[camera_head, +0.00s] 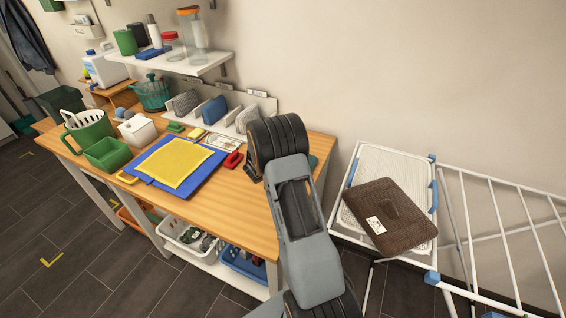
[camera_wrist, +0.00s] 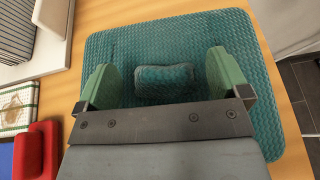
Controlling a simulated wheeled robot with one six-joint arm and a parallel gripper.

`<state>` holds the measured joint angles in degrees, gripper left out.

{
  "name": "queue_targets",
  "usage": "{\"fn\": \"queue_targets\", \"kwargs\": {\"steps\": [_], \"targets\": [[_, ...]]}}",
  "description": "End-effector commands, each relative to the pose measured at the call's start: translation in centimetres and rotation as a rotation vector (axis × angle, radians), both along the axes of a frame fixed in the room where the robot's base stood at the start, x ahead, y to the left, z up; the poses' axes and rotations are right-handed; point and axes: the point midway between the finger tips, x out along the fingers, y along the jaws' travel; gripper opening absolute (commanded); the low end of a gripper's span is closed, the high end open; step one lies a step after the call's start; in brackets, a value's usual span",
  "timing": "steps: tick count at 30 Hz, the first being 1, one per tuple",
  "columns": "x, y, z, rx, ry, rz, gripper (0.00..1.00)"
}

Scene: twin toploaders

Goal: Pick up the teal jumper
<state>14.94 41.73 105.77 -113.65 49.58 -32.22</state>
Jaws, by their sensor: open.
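The teal jumper (camera_wrist: 200,32) lies folded flat on the wooden table in the wrist view, with a ribbed knit surface and a raised roll (camera_wrist: 165,82) in its middle. My gripper (camera_wrist: 163,72) is open above it, its two green fingers on either side of the raised roll, with gaps to it. Whether the fingertips touch the cloth I cannot tell. The gripper's body hides the near part of the jumper. In the head view only a small teal edge (camera_head: 313,161) shows beside my arm, which hides the rest and my gripper.
A red object (camera_wrist: 38,150) and a checked cloth (camera_wrist: 16,108) lie left of the jumper. A rack of folded cloths (camera_head: 215,112) stands along the wall. Right of the table, a brown folded garment (camera_head: 390,215) rests on a white drying rack (camera_head: 440,165).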

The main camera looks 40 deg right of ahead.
Motion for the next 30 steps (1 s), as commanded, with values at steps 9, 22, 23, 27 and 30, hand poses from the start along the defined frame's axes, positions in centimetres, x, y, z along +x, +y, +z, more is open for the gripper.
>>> {"fn": "queue_targets", "kwargs": {"steps": [9,22,23,27,30], "targets": [[0.04,-0.05,-0.04,0.000,0.000,0.000,0.85],[0.04,-0.03,-0.02,0.000,0.000,0.000,0.44],[0.04,-0.04,-0.01,0.000,0.000,0.000,0.41],[0.08,-0.05,0.08,-0.001,-0.002,0.001,0.28],[0.08,-0.05,0.08,-0.001,-0.002,0.001,0.25]]}}
